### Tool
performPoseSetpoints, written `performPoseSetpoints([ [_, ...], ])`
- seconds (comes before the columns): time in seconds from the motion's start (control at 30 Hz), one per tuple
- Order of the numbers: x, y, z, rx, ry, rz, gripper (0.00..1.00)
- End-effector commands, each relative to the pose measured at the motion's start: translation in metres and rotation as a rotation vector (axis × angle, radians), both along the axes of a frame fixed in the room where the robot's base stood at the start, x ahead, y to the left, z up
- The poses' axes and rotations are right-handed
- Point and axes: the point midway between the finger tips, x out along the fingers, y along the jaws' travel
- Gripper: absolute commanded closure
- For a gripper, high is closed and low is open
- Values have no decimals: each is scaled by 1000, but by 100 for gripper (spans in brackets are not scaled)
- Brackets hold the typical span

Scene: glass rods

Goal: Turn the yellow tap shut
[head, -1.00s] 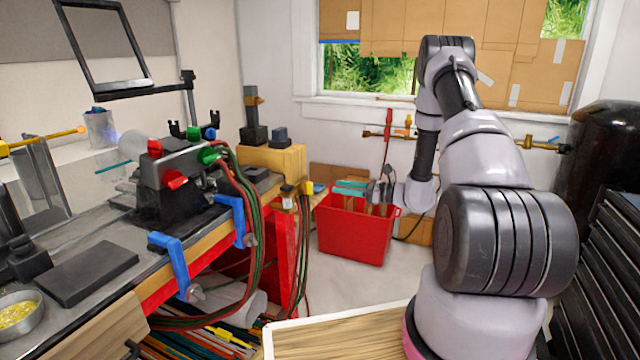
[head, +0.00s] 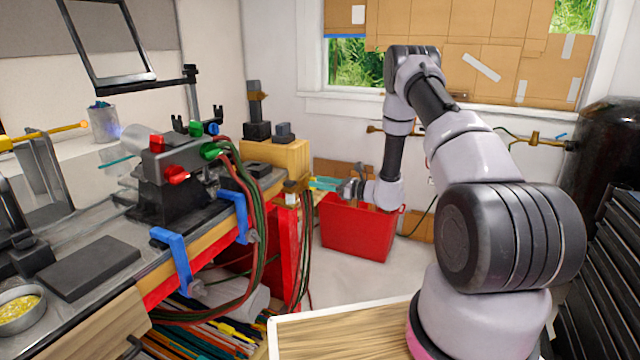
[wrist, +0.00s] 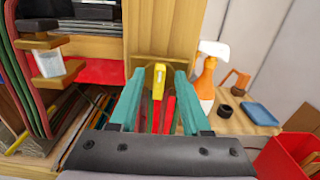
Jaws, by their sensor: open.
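The yellow tap (wrist: 158,76) shows in the wrist view as a small upright yellow lever in front of the wooden bench end. Red parts show below it. My gripper (wrist: 159,92) is open, with one teal finger to the left of the tap and one to the right, and gaps show on both sides. In the head view my gripper (head: 322,183) reaches left to the bench's far right corner. The tap is hard to make out there beside the fingertips.
A red bin (head: 355,232) stands on the floor below my gripper. Red and green hoses (head: 262,215) hang from the bench to the left. In the wrist view a white and orange spray bottle (wrist: 206,82) stands right of the fingers.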

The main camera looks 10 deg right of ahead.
Motion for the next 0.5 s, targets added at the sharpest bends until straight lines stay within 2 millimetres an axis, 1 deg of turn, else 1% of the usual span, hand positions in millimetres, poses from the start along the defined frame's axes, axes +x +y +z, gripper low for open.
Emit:
performPoseSetpoints([
  [0.23,1,1,0,0,0,0,52],
  [0.27,1,1,0,0,0,0,60],
  [0.3,1,1,0,0,0,0,75],
  [0.37,1,1,0,0,0,0,98],
  [0.4,1,1,0,0,0,0,100],
  [0.5,1,1,0,0,0,0,100],
])
